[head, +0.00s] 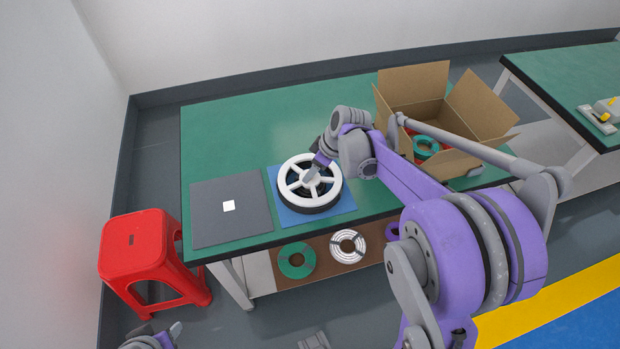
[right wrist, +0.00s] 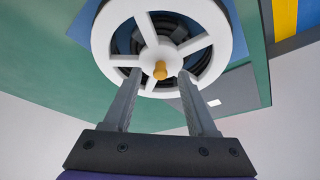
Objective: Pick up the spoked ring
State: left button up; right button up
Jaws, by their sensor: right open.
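The white spoked ring (head: 298,165) lies on top of a black coil (head: 308,208), over a blue mat (head: 346,205) on the green table. In the right wrist view the ring (right wrist: 232,45) fills the upper middle, with a yellow-orange knob (right wrist: 160,70) at its hub. My left gripper (head: 170,334) shows only partly at the bottom left edge, away from the ring.
A dark grey mat (head: 208,215) with a white square (head: 229,206) lies left of the blue mat. An open cardboard box (head: 412,85) with coils stands at the right. Several coils lie on the lower shelf (head: 325,268). A red stool (head: 135,245) stands left. The table's back left is clear.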

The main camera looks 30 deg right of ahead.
jog(key=shift+w+a+f, duration=0.1)
jog(key=shift+w+f, duration=0.1)
jog(key=shift+f, duration=0.25)
grip_shut()
jog(key=shift+r, duration=0.15)
